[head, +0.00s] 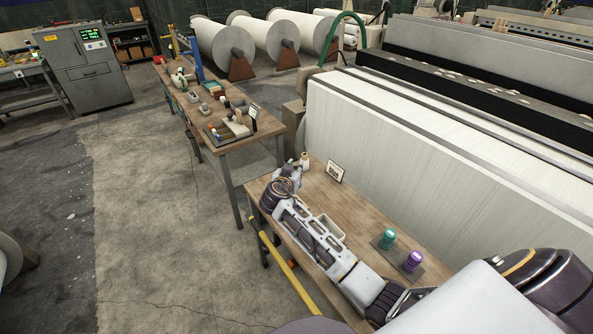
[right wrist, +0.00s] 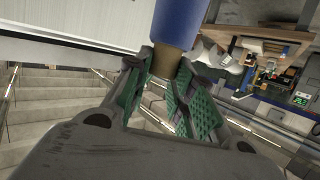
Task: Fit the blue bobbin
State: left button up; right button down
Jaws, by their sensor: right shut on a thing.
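The blue bobbin (right wrist: 180,22) shows in the right wrist view, with a tan lower end between the green-padded fingers of my right gripper (right wrist: 162,75). The fingers are shut on that tan end. In the head view my right arm reaches over the near wooden table (head: 362,215), with the right gripper (head: 294,171) by the table's far end. The blue bobbin cannot be made out there. A teal bobbin (head: 388,239) and a purple bobbin (head: 413,261) stand on a dark plate (head: 398,268) on this table. My left gripper is not in view.
A small card (head: 335,172) and a pale cone-like item (head: 305,159) stand at the table's far end. A pale open bin (head: 337,226) sits beside my arm. A large white loom sheet (head: 400,165) borders the table's right. A cluttered bench (head: 240,146) stands beyond. Floor at left is clear.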

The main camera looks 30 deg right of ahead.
jog(key=shift+s+r, duration=0.1)
jog(key=shift+d+r+p, duration=0.1)
jog(key=shift+r+p, duration=0.15)
jog(key=shift+p, duration=0.3)
jog(key=shift+r, duration=0.1)
jog(key=shift+y, duration=0.3)
jog(key=shift+f+b, duration=2.5)
jog(key=shift+f, duration=0.45)
jog(key=shift+f+b, duration=2.15)
jog(key=shift+f, duration=0.2)
jog(key=shift+f, duration=0.25)
jog(key=shift+b, duration=0.3)
